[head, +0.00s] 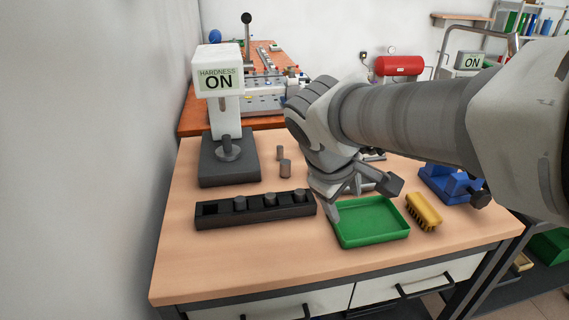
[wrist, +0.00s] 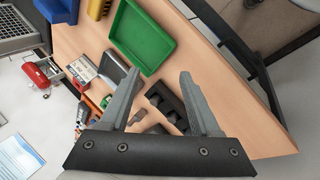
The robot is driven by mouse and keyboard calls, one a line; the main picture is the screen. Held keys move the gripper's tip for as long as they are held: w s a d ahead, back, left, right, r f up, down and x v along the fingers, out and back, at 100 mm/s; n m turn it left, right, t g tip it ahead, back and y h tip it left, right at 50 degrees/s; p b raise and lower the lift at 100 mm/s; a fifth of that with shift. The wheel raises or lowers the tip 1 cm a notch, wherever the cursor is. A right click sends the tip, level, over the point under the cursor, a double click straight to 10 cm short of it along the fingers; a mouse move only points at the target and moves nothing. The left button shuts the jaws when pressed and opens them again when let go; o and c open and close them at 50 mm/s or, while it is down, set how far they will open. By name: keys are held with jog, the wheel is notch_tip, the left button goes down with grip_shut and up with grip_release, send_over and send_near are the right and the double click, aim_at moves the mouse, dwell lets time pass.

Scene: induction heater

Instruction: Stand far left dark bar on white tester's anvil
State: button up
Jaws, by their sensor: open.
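A dark block rack (head: 222,219) lies on the table in the head view. Three dark bars stand in it, and the leftmost bar (head: 240,203) is beside an empty slot at the rack's left end. The white tester (head: 218,78) stands behind the rack, its display reading HARDNESS ON. Its round anvil (head: 229,154) sits on a dark base; a dark part is directly above it. In the wrist view my gripper (wrist: 160,73) also shows apart, with the rack (wrist: 181,122) partly hidden by a finger.
Two loose grey-brown bars (head: 286,169) stand behind the rack. A green tray (head: 372,222), a yellow brush (head: 424,211) and a blue fixture (head: 450,186) occupy the right side. The table's front-left area is clear. A wall runs along the left.

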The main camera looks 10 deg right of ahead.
jog(key=s+a+m+t+y, duration=0.1)
jog(key=s+a+m+y, duration=0.3)
jog(key=s, duration=0.5)
jog(key=m, duration=0.2)
jog(key=shift+s+a+m+t, duration=0.25)
jog(key=shift+s+m+t, duration=0.05)
notch_tip(320, 180, up, 12)
jog(key=p, duration=1.2)
jog(key=shift+r+p, duration=0.25)
jog(key=shift+p, duration=0.1)
